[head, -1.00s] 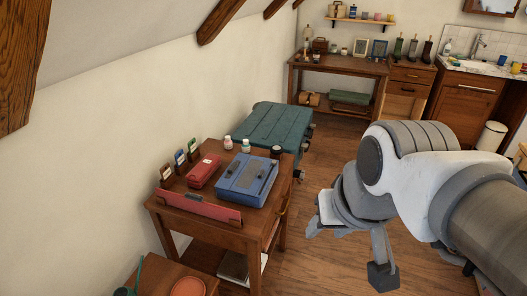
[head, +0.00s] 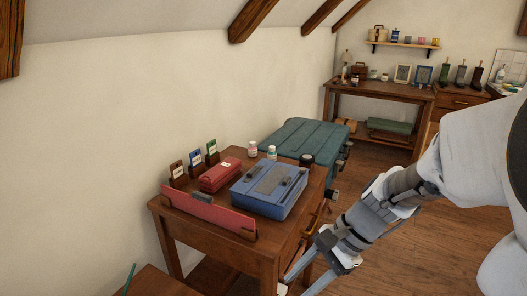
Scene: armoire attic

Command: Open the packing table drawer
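A brown wooden table (head: 240,262), which I take to be the packing table, stands left of my arm. Its right side, facing my arm, carries a drawer front (head: 290,254) seen at a steep angle, with a brass-coloured handle (head: 313,223). The drawer looks closed. My gripper (head: 298,288) is low beside that side, in front of and below the handle. Its two fingers are spread apart with nothing seen between them. The fingertips reach the bottom edge of the picture, and I cannot tell whether they touch the table.
On the table are a blue case (head: 269,189), a red box (head: 220,175), a red tray-like piece (head: 208,210), small cards and bottles. A green padded trunk (head: 308,140) stands behind it. A long wooden table (head: 385,93) is at the back wall. Open floor lies right of the trunk.

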